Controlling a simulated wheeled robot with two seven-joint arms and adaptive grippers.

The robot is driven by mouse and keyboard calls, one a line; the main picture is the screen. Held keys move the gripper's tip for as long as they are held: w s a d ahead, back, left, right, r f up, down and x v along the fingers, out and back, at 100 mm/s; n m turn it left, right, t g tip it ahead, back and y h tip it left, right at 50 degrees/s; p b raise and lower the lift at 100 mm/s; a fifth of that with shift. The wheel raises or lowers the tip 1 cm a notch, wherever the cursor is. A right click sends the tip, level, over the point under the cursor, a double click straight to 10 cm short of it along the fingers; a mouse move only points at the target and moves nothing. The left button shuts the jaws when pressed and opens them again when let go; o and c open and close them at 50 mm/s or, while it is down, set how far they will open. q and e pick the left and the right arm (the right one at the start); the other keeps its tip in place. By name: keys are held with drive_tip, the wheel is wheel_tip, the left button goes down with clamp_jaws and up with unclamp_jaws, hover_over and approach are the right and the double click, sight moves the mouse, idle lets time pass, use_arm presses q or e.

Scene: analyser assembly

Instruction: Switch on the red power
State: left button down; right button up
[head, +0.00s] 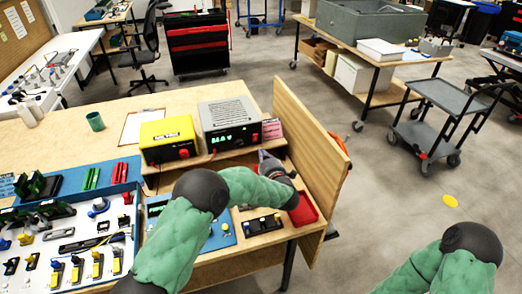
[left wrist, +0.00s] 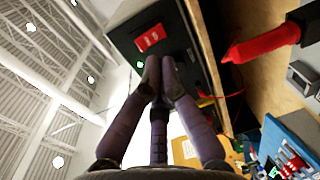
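The grey power supply (head: 229,122) stands on a raised wooden shelf at the table's back right, its green display lit. Its red power switch (head: 255,137) is at the right of the front panel. In the left wrist view the red switch (left wrist: 151,39) sits on the dark panel, with a small green light near it. My left gripper (head: 265,156) is just in front of and below the switch. Its fingertips (left wrist: 158,72) are together, empty, and close to the panel; contact cannot be told. My right gripper is out of view; only my right arm shows at lower right.
A yellow box (head: 168,138) with a red knob stands left of the supply. A wooden side panel (head: 308,140) rises to the right. A red tray (head: 303,210) lies below my left wrist. A blue parts tray (head: 75,245) fills the left front.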

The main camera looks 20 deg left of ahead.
use_arm(q)
drive_tip(key=p+v, duration=0.1)
drive_tip(key=v, duration=0.6)
drive_tip(key=shift+f+p, duration=0.25)
drive_tip(key=shift+p, duration=0.05)
drive_tip(key=shift+d, duration=0.1)
